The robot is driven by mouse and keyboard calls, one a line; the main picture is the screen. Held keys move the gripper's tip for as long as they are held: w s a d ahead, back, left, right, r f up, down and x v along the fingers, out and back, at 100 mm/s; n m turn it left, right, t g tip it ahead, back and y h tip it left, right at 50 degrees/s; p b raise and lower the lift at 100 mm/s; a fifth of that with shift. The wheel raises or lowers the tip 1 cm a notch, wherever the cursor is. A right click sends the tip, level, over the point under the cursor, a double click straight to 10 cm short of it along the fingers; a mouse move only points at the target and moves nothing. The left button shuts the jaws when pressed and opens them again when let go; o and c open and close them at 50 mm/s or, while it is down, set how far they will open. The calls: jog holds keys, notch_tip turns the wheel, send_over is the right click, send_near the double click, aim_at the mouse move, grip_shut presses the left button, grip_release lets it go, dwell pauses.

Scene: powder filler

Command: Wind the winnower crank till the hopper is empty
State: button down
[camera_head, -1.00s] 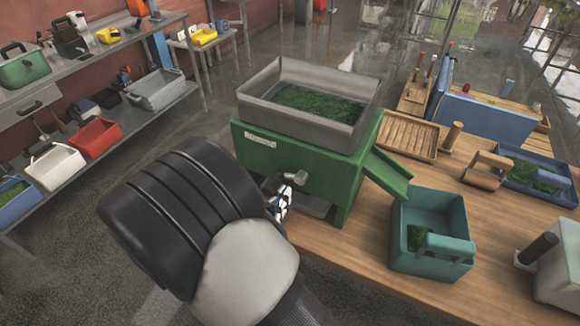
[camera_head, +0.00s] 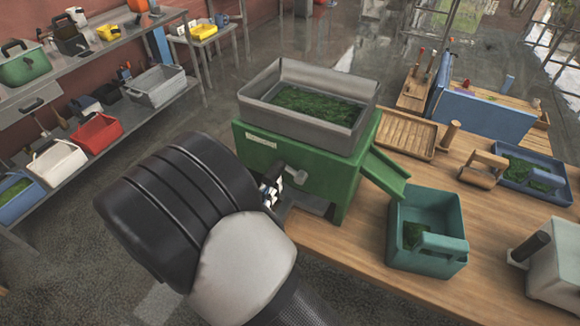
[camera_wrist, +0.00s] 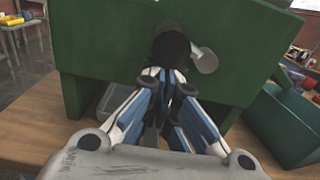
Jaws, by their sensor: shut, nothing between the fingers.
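The green winnower (camera_head: 350,185) stands on the wooden bench. Its grey hopper (camera_head: 365,130) on top holds green leafy matter (camera_head: 310,101). The grey metal crank (camera_head: 296,174) is on the front face; it also shows in the wrist view (camera_wrist: 204,60). Its dark round handle (camera_wrist: 171,46) points toward the wrist camera. My gripper (camera_wrist: 166,78) is shut and empty, fingertips at the lower end of the handle; whether they touch it I cannot tell. In the head view my wrist mostly hides my gripper (camera_head: 272,190) and the handle. A chute (camera_head: 385,175) slopes to a teal bin (camera_head: 428,255) holding some green matter.
A wooden tray (camera_head: 405,135), a blue tray (camera_head: 540,185) and a grey box with a dark handle (camera_head: 555,265) stand on the bench (camera_head: 340,245). A metal shelf (camera_head: 80,170) with bins is at the left. Open floor lies between shelf and bench.

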aim_at(268, 181)
jog(key=shift+w+a+r+p, duration=0.1)
jog(key=shift+a+r+p, duration=0.1)
jog(key=shift+r+p, duration=0.55)
jog(key=shift+r, duration=0.45)
jog(key=shift+d+r+p, duration=0.15)
jog(key=shift+r+p, duration=0.45)
jog(key=shift+d+r+p, duration=0.25)
jog(key=shift+r+p, duration=0.4)
jog(key=shift+r, duration=0.15)
jog(key=shift+s+d, duration=0.15)
jog(key=shift+s, duration=0.1)
jog(key=shift+r, duration=0.1)
